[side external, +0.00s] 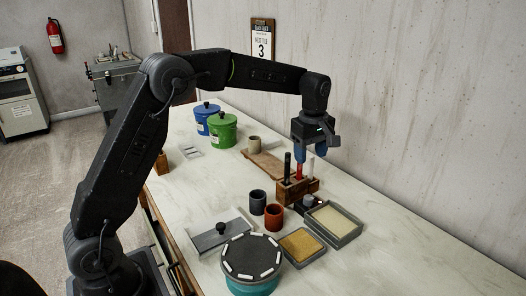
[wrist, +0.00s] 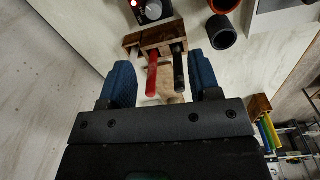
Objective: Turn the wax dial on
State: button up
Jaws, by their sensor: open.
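The wax dial (side external: 308,200) is a pale knob on a small black unit, just in front of the wooden stick holder. In the wrist view, the knob (wrist: 152,10) is at the top edge, with a lit red light beside it; the unit is partly cut off. My gripper (side external: 309,152) is open, with blue fingers above the stick holder, behind the dial and apart from it. In the wrist view, my gripper (wrist: 163,76) shows its fingers on either side of the red and black sticks. Nothing is visibly gripped.
The wooden holder (side external: 297,191) carries upright sticks, among them a red stick (wrist: 152,75) and a black stick (wrist: 178,70). A grey cup (side external: 257,203), a red cup (side external: 273,217) and a grey tray (side external: 348,235) stand near the dial. The right front tabletop is clear.

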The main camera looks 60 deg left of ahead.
aim_at(309, 197)
jog(key=shift+n+g, duration=0.3)
jog(key=shift+n, duration=0.4)
jog(key=f, duration=0.5)
jog(key=w+f, duration=0.1)
jog(key=f, duration=0.4)
jog(key=w+f, duration=0.1)
jog(key=f, duration=0.4)
jog(key=shift+a+f, duration=0.25)
jog(key=shift+a, duration=0.15)
jog(key=shift+f+m, duration=0.3)
jog(key=m, duration=0.3)
jog(key=n, duration=0.3)
jog(key=shift+r+n, duration=0.1)
jog(key=shift+n, duration=0.3)
notch_tip(309, 197, up, 14)
jog(key=r, duration=0.1)
jog(key=s+d+r+m+t, duration=0.1)
jog(key=s+r+m, duration=0.1)
jog(key=s+m, duration=0.2)
jog(key=s+d+r+m+t, duration=0.1)
jog(key=s+d+r+m, duration=0.1)
jog(key=s, duration=0.7)
jog(key=s+d+r+m+t+y, duration=0.1)
jog(key=s+r+m, duration=0.3)
jog(key=s+m, duration=0.1)
jog(key=shift+s+d+m+t, duration=0.3)
jog(key=shift+s+m, duration=0.1)
jog(key=shift+s, duration=0.3)
